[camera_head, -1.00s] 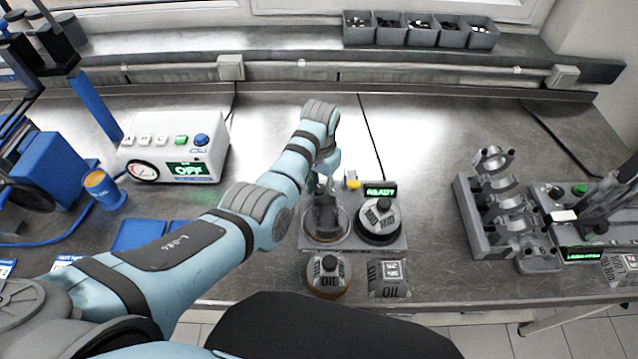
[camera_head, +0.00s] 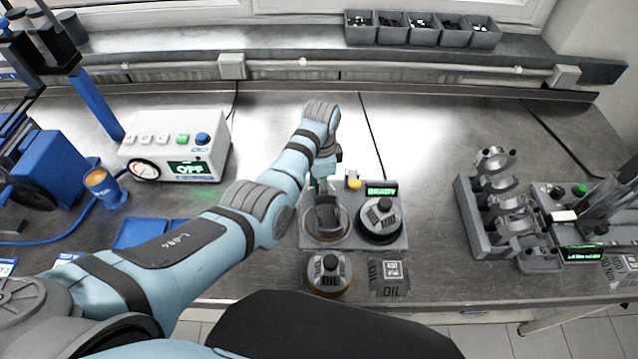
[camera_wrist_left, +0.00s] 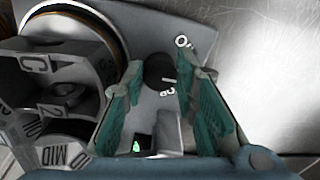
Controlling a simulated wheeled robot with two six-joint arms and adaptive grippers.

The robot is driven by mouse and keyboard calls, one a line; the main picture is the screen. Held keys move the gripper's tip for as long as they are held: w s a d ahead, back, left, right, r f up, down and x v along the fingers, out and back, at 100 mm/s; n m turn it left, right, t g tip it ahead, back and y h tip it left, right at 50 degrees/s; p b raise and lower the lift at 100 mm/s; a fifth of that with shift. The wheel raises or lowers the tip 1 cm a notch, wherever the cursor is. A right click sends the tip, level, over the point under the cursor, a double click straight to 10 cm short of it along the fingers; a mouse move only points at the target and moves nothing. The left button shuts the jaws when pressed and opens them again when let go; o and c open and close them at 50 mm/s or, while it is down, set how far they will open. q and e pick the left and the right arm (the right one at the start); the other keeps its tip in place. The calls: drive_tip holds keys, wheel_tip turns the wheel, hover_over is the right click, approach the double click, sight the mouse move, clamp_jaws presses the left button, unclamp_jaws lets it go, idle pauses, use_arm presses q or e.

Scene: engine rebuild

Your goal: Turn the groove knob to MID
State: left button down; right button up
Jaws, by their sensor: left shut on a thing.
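My left gripper (camera_head: 320,184) reaches down to the back left of the grey groove station (camera_head: 353,243). In the left wrist view my gripper (camera_wrist_left: 165,85) has its teal-padded fingers on both sides of a small dark round knob (camera_wrist_left: 158,72) with a white pointer line. It is shut on this knob. White lettering stands on the plate around the knob, partly hidden by the fingers. I cannot read which mark the pointer meets. In the head view the knob is hidden by my gripper. My right gripper is not in view.
A grey piston (camera_wrist_left: 62,80) stands close beside the fingers, with a disc marked MID (camera_wrist_left: 62,155) near it. A yellow button (camera_head: 354,183) and a READY display (camera_head: 382,190) are right of the gripper. A bearing-cap rack (camera_head: 500,215) stands right. The bench behind is clear.

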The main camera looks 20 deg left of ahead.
use_arm(q)
drive_tip(key=shift+d, duration=0.2)
idle(0.4)
drive_tip(key=c, duration=1.5)
unclamp_jaws()
drive_tip(key=shift+o, duration=1.1)
drive_tip(key=shift+w, duration=0.1)
drive_tip(key=shift+w+f, duration=0.1)
drive_tip(key=shift+f, duration=0.05)
